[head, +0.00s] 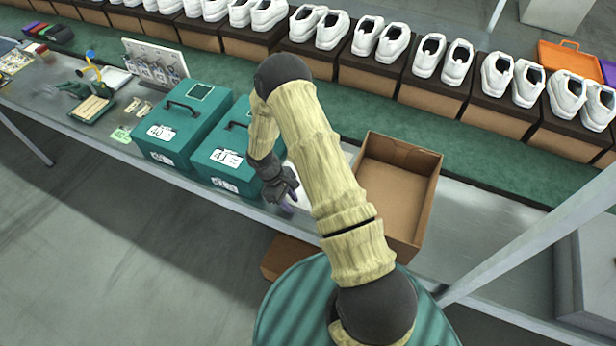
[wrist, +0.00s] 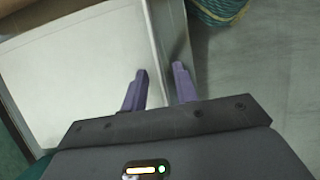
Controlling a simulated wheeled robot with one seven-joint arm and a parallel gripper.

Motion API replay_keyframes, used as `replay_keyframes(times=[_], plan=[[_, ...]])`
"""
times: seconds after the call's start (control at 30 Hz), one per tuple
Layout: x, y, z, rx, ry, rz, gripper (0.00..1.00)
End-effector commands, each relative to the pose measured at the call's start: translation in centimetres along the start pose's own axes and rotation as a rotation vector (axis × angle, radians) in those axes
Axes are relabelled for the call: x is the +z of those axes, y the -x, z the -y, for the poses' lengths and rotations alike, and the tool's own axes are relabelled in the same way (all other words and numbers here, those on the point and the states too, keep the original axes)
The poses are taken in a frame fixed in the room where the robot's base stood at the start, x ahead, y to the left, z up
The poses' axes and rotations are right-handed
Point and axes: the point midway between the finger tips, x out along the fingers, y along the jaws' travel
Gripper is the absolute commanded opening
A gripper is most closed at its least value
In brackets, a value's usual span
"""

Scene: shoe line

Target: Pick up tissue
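A white sheet, which looks like the tissue (head: 300,192), lies on the worktable between a green case and an open cardboard box, partly hidden behind my arm in the head view. In the wrist view a broad pale sheet (wrist: 75,75) fills the left side; I cannot tell whether it is one sheet or a stack. My gripper (head: 290,207) is low over the table's near edge at the sheet. In the wrist view its two purple fingers (wrist: 160,70) stand apart, on either side of the sheet's right edge. Nothing is clearly held between them.
The open, empty cardboard box (head: 398,192) stands right of my arm. Two green cases (head: 182,125) (head: 225,160) stand to the left. A row of white shoes on boxes (head: 440,92) runs behind on the green belt (head: 480,165). The floor in front is clear at left.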

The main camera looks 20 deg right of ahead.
Motion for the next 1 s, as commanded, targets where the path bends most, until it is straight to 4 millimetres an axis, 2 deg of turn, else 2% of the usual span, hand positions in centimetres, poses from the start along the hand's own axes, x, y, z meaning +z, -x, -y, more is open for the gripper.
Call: replay_keyframes(times=[0.47,0.5,0.63,1.0], plan=[[-0.02,-0.01,-0.02,0.000,0.000,0.000,0.29],[-0.02,-0.01,-0.02,0.000,0.000,0.000,0.27],[-0.02,-0.01,-0.02,0.000,0.000,0.000,0.02],[-0.01,0.04,-0.03,0.000,0.000,0.000,0.00]])
